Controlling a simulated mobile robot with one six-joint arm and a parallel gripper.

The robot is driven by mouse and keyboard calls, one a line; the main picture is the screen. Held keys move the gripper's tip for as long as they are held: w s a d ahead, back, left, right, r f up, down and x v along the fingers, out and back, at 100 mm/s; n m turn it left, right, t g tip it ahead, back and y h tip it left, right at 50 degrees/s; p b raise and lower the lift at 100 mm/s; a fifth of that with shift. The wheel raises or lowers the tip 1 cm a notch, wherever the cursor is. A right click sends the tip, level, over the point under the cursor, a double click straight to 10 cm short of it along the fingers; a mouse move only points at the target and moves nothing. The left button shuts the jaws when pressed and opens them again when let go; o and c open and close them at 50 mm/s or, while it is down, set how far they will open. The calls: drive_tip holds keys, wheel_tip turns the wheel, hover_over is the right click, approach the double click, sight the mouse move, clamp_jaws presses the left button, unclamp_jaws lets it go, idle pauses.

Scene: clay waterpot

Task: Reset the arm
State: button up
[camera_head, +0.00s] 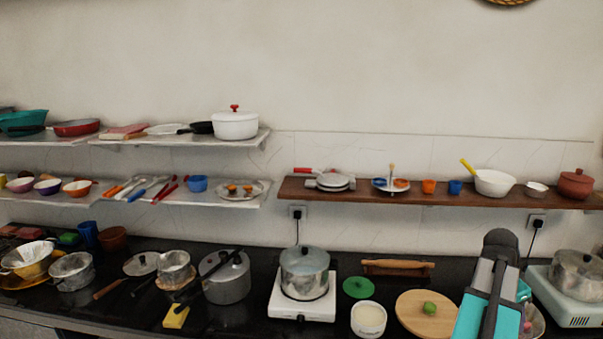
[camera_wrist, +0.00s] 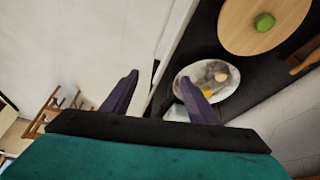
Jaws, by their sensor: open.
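My gripper (camera_wrist: 160,97) shows in the wrist view with its two dark fingers spread apart and nothing between them. The right finger overlaps a round metal dish (camera_wrist: 222,75) with small food pieces in it, on the dark counter. The left finger is over the pale floor. In the head view my turquoise and dark arm rises at the bottom right, in front of the counter; I cannot make out the fingertips there. A reddish clay pot with a lid (camera_head: 575,185) stands on the right end of the wooden shelf.
A round wooden board (camera_head: 412,312) with a green item (camera_head: 430,309) lies left of my arm. A white stove (camera_head: 578,308) with a metal pot is on its right. A pot (camera_head: 304,268) stands on another burner. A wooden stool (camera_wrist: 55,110) stands on the floor.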

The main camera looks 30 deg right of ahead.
drive_tip(key=w+a+f+n+y+b, duration=0.1)
drive_tip(key=w+a+f+n+b, duration=0.15)
drive_tip(key=w+a+f, duration=0.6)
drive_tip(key=w+a+f+n+y+b, duration=0.1)
drive_tip(key=w+a+f+n, duration=0.4)
drive_tip(key=f, duration=0.7)
drive_tip(key=w+a+f+n+y+b, duration=0.1)
drive_tip(key=w+a+f+n, duration=0.1)
drive_tip(key=a+f, duration=0.55)
drive_tip(key=w+a+f+n+b, duration=0.1)
drive_tip(key=w+a+f+n, duration=0.1)
drive_tip(key=a+f, duration=0.55)
drive_tip(key=s+a+f+n+g+y+b, duration=0.1)
drive_tip(key=s+a+f+n, duration=0.15)
drive_tip(key=a+f, duration=0.55)
drive_tip(key=s+a+f+n+g+b, duration=0.1)
drive_tip(key=s+a+f+n+b, duration=0.3)
drive_tip(key=a, duration=0.7)
drive_tip(key=s+a+f+n+g, duration=0.2)
drive_tip(key=s+a+f+n, duration=0.2)
drive_tip(key=s+a+f, duration=0.6)
drive_tip(key=a+f, duration=0.1)
drive_tip(key=a, duration=0.2)
drive_tip(key=shift+a+n, duration=0.2)
drive_tip(key=shift+n, duration=0.1)
